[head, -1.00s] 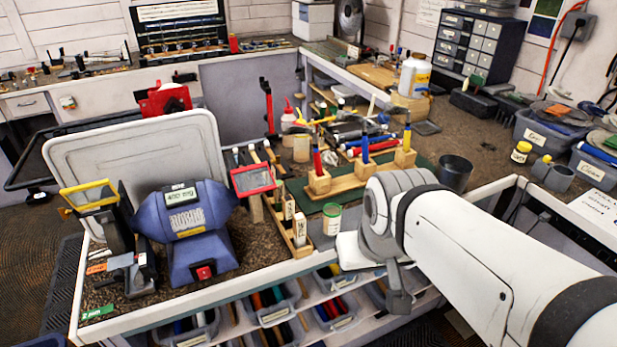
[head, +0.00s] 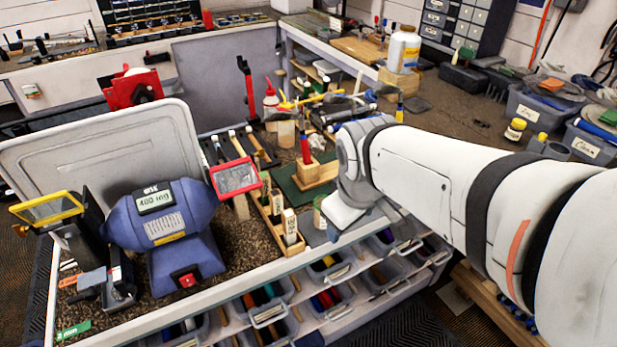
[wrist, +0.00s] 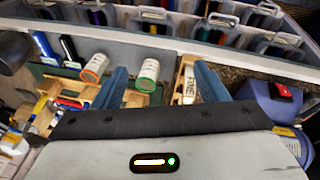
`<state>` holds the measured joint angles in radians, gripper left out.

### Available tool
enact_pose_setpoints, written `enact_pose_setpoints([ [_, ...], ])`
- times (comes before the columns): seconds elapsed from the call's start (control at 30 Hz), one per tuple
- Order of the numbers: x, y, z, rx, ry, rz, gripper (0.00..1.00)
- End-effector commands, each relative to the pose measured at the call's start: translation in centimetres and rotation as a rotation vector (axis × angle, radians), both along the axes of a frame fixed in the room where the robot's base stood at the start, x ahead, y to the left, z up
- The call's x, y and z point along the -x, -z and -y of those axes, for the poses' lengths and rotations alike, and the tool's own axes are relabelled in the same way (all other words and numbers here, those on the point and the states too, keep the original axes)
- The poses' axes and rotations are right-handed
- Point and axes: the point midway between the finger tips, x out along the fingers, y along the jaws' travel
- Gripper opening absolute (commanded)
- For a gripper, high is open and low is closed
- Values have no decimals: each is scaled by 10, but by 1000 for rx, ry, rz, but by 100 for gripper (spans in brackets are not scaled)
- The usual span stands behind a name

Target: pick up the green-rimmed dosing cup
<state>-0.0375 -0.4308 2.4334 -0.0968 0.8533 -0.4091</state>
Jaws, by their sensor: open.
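The green-rimmed dosing cup (wrist: 148,74) is pale with a green rim. In the wrist view it shows between my two fingers, closer to the left one. In the head view the cup (head: 319,211) is mostly hidden behind my wrist at the bench's front edge. My gripper (wrist: 162,70) is open and empty. A block marked FINE (wrist: 188,84) also shows between the fingers, beside the right one. I cannot tell the height of the fingers over the cup.
An orange-rimmed cup (wrist: 95,66) is left of my left finger in the wrist view. A wooden rack of labelled blocks (head: 291,246) stands left of the green-rimmed cup in the head view. A blue grinder (head: 162,220) is farther left. Bins (head: 268,314) sit below the bench edge.

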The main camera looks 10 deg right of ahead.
Motion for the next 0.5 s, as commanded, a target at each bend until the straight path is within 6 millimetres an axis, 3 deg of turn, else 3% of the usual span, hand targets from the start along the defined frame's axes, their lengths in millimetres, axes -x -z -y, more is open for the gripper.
enact_pose_setpoints([
  [0.3,-88,35,-5,385,-977,-110,68],
  [0.5,-135,61,-14,584,-1533,-194,68],
])
